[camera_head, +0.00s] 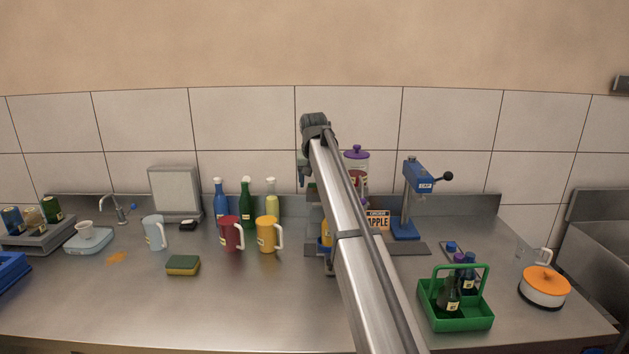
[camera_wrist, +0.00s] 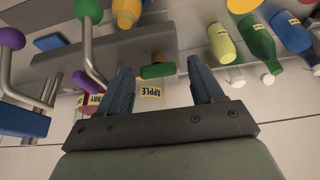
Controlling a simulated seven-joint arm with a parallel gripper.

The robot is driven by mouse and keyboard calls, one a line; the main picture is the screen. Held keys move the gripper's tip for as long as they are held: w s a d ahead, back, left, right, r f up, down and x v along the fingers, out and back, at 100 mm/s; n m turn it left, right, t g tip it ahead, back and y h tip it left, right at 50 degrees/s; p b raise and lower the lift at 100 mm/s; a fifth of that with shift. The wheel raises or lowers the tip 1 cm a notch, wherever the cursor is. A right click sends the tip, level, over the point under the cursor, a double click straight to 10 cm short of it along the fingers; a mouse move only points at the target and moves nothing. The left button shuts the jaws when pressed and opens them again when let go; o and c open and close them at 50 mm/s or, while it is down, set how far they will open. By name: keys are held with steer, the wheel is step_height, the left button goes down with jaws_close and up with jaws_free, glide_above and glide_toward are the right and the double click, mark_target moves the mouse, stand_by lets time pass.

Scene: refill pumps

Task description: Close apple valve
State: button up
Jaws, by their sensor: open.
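In the wrist view, a green valve lever (camera_wrist: 157,70) lies crosswise with a yellow APPLE label (camera_wrist: 150,91) beside it. My gripper (camera_wrist: 161,66) is open, its two blue-grey fingers on either side of the green lever. I see gaps between lever and fingers; depth and contact are unclear. A purple valve lever (camera_wrist: 85,80) with a partly hidden label (camera_wrist: 93,98) is to the left of the fingers. An APPLE sign (camera_head: 377,221) stands just right of the arm.
Several bottles (camera_head: 247,205) and mugs (camera_head: 230,235) stand left of the arm. A blue press (camera_head: 408,200) and green carrier (camera_head: 462,318) are to the right.

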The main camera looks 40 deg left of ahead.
steer(key=shift+w+d+r, duration=0.1)
steer(key=shift+w, duration=0.2)
steer(key=shift+s+d+r, duration=0.1)
steer(key=shift+r, duration=0.3)
steer(key=v, duration=0.7)
steer(key=shift+s, duration=0.3)
